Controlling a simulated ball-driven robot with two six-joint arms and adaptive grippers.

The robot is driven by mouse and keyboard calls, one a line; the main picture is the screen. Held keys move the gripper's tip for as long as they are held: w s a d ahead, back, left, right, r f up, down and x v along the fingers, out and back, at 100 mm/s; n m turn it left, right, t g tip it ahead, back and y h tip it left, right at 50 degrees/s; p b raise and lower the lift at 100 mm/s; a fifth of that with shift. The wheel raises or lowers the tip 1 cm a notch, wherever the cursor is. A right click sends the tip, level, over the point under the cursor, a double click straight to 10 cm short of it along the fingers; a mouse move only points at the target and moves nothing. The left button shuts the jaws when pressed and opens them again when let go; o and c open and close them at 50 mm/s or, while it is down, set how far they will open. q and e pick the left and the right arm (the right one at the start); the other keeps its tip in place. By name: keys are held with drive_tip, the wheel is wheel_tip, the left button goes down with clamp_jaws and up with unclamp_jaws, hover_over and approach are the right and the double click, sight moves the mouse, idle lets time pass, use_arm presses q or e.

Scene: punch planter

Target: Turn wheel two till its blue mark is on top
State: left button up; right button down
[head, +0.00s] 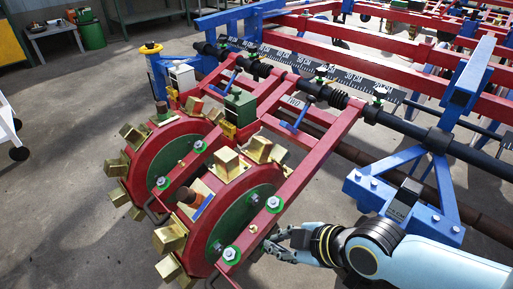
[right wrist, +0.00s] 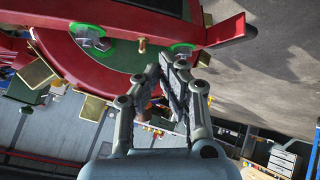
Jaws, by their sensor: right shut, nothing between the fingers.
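The nearer red wheel (head: 222,212), on the arm lettered like TWO (head: 293,101), has a green hub and brass cups around its rim. A small bluish strip (head: 204,206) shows on its upper rim beside a brown peg; I cannot tell if it is the blue mark. My right gripper (head: 274,243) is shut and empty at the hub's right side, by the lower end of the red arm. In the right wrist view its fingertips (right wrist: 171,60) are close to the green hub (right wrist: 120,58) and the red rim (right wrist: 60,55); contact is unclear. My left gripper is out of view.
A second red wheel (head: 160,150) stands just behind to the left. Red arms and the blue frame (head: 415,190) with a long ruler bar (head: 345,80) lie above and right. A green bin (head: 92,36) stands far back.

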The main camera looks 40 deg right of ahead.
drive_tip(key=w+d+r+n+t+h+b, duration=0.1)
drive_tip(key=w+d+r+n+t, duration=0.1)
drive_tip(key=w+d+r+t, duration=0.3)
drive_tip(key=t+h+b, duration=0.2)
drive_tip(key=t+h, duration=0.1)
approach(263, 153)
wheel_tip(263, 153, up, 3)
drive_tip(key=a, duration=0.2)
drive_tip(key=w, duration=0.2)
drive_tip(key=w+b, duration=0.1)
drive_tip(key=w, duration=0.1)
drive_tip(key=w+d+f, duration=0.1)
drive_tip(key=w, duration=0.2)
drive_tip(key=shift+w+b, duration=0.1)
drive_tip(key=shift+b, duration=0.2)
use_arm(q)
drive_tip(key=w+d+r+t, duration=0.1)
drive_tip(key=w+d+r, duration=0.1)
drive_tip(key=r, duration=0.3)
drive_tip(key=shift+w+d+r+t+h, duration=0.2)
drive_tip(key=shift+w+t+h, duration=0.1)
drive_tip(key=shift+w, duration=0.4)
use_arm(e)
drive_tip(key=shift+w, duration=0.65)
drive_tip(key=shift+d, duration=0.15)
